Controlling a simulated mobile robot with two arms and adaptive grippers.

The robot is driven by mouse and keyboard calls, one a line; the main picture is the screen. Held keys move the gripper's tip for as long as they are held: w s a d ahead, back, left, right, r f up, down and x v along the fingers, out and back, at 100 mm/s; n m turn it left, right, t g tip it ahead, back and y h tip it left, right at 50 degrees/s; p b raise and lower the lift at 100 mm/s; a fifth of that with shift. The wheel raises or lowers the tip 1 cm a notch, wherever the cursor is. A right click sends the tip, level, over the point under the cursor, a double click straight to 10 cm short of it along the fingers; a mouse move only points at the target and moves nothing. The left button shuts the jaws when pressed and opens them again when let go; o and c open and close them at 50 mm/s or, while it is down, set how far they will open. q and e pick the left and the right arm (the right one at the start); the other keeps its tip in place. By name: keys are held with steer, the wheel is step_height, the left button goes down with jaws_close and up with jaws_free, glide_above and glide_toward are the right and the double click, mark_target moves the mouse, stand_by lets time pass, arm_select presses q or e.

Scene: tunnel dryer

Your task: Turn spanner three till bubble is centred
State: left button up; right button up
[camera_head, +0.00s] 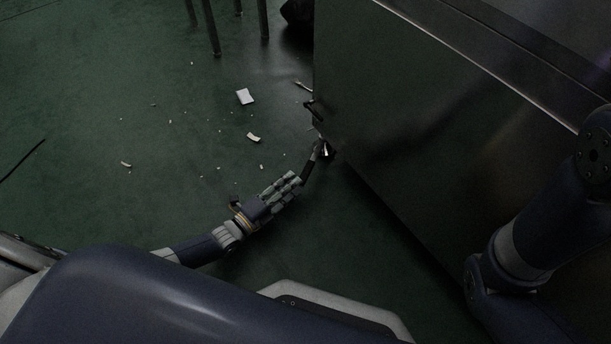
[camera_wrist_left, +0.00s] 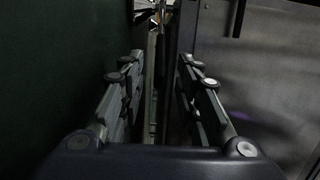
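My left gripper (camera_head: 300,179) is low over the floor beside the lower corner of the dark metal housing. A dark, slim spanner handle (camera_head: 311,164) runs from near its fingertips toward a small bright fitting (camera_head: 326,151) under that corner. In the left wrist view the two fingers (camera_wrist_left: 160,72) stand apart, with a narrow pale bar (camera_wrist_left: 152,85) in the gap, nearer the left finger. I cannot tell whether they touch it. No number shows on the spanner, and no bubble level is visible. My right gripper is out of view; only part of that arm shows at right.
The large metal housing (camera_head: 420,110) fills the right side, close to the left fingertips. A small dark handle-like part (camera_head: 313,107) projects from its edge. White scraps (camera_head: 245,96) lie on the green floor. Dark legs (camera_head: 212,30) stand at the back. The floor at left is mostly clear.

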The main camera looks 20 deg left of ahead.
mark_target(306, 172)
arm_select(q)
steer(key=b+x, duration=0.2)
steer(key=x, duration=0.3)
steer(key=shift+w+d+f, duration=0.1)
steer(key=shift+w+d, duration=0.05)
steer(key=shift+w, duration=0.1)
steer(key=shift+w+d+b, duration=0.15)
steer(key=shift+w+b, duration=0.15)
steer(key=shift+w, duration=0.05)
steer(key=shift+c, duration=0.2)
jaws_close()
